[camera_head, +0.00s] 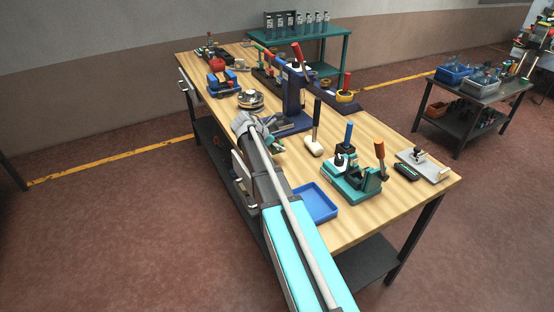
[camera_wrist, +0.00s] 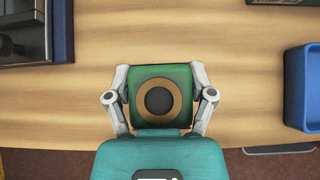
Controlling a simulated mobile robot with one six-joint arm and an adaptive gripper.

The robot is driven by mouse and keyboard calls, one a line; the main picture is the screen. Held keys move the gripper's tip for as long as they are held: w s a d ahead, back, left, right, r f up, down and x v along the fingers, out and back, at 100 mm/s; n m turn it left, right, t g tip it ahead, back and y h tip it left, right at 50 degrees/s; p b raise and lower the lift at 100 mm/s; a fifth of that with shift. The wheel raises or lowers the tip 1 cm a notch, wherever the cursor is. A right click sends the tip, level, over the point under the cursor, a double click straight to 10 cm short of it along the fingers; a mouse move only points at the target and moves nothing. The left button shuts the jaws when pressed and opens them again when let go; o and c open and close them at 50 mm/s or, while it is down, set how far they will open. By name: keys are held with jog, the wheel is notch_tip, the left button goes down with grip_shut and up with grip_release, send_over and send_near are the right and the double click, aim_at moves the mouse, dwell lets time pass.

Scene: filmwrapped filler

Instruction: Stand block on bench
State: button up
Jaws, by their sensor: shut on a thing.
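A green block (camera_wrist: 137,74) with a bronze ring and dark round centre on its face shows in the wrist view. My gripper (camera_wrist: 160,76) has a finger at each side of the block and is shut on it. The wooden bench (camera_wrist: 230,42) lies beyond it, with its front edge near the bottom. In the head view my gripper (camera_head: 271,138) is over the left front part of the bench (camera_head: 418,200), beside the blue press. The block is mostly hidden by my arm there. I cannot tell whether it touches the bench top.
A blue press (camera_head: 294,88) stands just beyond my gripper. An open blue tray (camera_head: 318,202) lies to the right, also in the wrist view (camera_wrist: 302,88). A white-headed mallet (camera_head: 313,146) and a teal fixture (camera_head: 350,183) stand further right. Bare wood surrounds the block.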

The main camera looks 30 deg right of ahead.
aim_at(283, 156)
jog(key=shift+w+d+f+b, duration=0.2)
jog(key=shift+w+f+b, duration=0.35)
jog(key=shift+w+f, duration=0.3)
jog(key=shift+s+f, duration=0.1)
jog(key=shift+w+f+b, duration=0.25)
jog(key=shift+f+b, duration=0.1)
jog(key=shift+b, duration=0.1)
jog(key=shift+w+d+f+b, duration=0.1)
jog(key=shift+w+f+b, duration=0.05)
jog(key=shift+f+b, duration=1.5)
jog(key=shift+f, duration=0.15)
jog(key=o, duration=1.3)
jog(key=shift+c, duration=0.2)
jog(key=shift+r, duration=0.25)
